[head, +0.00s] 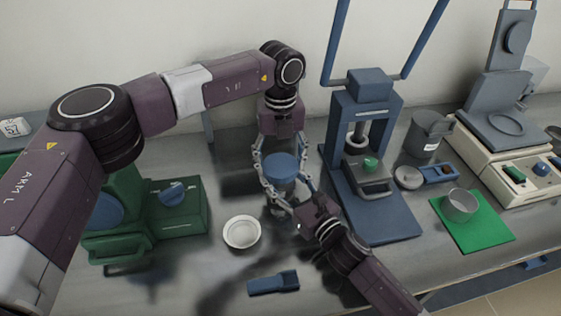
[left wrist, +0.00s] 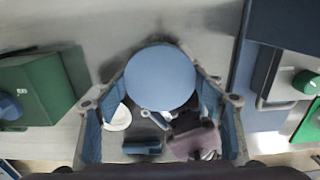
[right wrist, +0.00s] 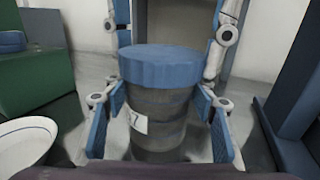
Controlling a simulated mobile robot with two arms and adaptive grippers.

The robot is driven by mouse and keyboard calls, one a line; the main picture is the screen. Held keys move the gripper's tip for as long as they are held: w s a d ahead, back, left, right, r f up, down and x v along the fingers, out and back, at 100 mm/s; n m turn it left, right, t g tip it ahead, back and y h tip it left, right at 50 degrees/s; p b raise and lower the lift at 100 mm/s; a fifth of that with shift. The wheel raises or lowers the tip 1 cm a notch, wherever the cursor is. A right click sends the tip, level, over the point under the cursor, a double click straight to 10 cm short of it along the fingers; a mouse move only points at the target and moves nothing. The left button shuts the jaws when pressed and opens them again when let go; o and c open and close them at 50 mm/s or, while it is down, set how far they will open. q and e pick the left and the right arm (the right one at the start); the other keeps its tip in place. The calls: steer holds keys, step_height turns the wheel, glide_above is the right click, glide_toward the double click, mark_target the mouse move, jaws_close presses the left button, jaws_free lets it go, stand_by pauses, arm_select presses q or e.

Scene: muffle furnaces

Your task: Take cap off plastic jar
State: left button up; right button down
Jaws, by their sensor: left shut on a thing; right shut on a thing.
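The plastic jar (right wrist: 165,125) stands upright, its grey body marked with a white label. Its round blue cap (head: 282,168) sits on top, and no gap shows between cap and body in the right wrist view (right wrist: 162,68). My left gripper (head: 281,160) comes from behind, shut on the cap with a finger at each side; the cap also shows between its fingers in the left wrist view (left wrist: 160,78). My right gripper (right wrist: 160,112) comes from the front right, shut on the jar body below the cap. The body is mostly hidden in the head view.
A white bowl (head: 241,234) and a small blue tool (head: 273,283) lie in front of the jar. A green device (head: 182,222) stands left. A blue press (head: 368,190) stands close on the right, with a green mat (head: 482,232) beyond it.

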mark_target(280, 165)
arm_select(q)
steer(key=shift+r, duration=0.15)
steer(key=shift+r, duration=0.95)
steer(key=shift+r, duration=2.05)
arm_select(e)
steer(key=c, duration=0.7)
jaws_free()
steer(key=shift+c, duration=0.2)
steer(key=v, duration=1.2)
